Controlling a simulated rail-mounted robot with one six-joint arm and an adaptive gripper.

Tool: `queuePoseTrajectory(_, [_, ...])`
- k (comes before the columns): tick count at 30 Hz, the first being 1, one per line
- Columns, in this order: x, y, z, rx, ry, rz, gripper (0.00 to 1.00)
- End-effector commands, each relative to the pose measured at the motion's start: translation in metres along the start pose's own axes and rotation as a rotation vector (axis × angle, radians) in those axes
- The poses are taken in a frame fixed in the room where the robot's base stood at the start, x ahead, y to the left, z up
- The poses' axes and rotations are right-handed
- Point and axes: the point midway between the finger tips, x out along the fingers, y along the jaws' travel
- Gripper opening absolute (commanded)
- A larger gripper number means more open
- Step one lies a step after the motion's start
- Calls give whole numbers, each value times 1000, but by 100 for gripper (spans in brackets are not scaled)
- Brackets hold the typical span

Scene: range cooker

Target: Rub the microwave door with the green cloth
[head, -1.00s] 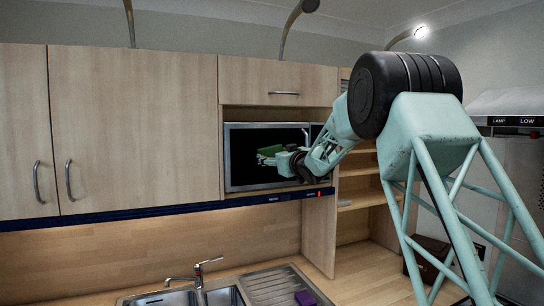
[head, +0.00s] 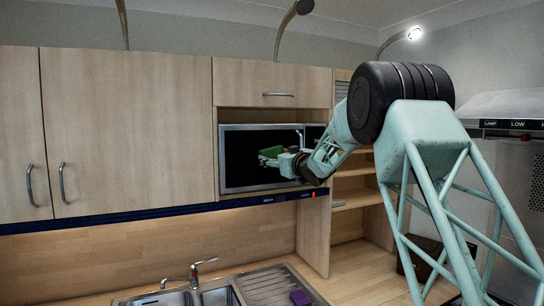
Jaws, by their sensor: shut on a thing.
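The microwave (head: 236,162) sits in a niche of the wall cupboards, with a dark glass door in a silver frame and a handle at its right side. My gripper (head: 272,160) is in front of the door's right half, shut on the green cloth (head: 271,151). The cloth is small and partly hidden by the gripper. I cannot tell from this view whether the cloth touches the glass.
Wooden cupboards (head: 130,130) flank the microwave on the left. Open shelves (head: 352,188) are to the right. Below are a sink (head: 215,296), a tap (head: 190,272) and a purple sponge-like block (head: 300,298) on the drainer. A cooker hood (head: 515,110) is at far right.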

Motion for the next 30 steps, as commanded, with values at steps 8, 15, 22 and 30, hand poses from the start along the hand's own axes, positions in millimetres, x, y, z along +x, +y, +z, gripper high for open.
queuePoseTrajectory(8, [0,4,1,1,0,2,54])
queuePoseTrajectory(15, [-1,5,1,1,0,2,54])
queuePoseTrajectory(22, [-2,4,1,1,0,2,54])
queuePoseTrajectory(30, [-2,-2,0,0,1,0,54])
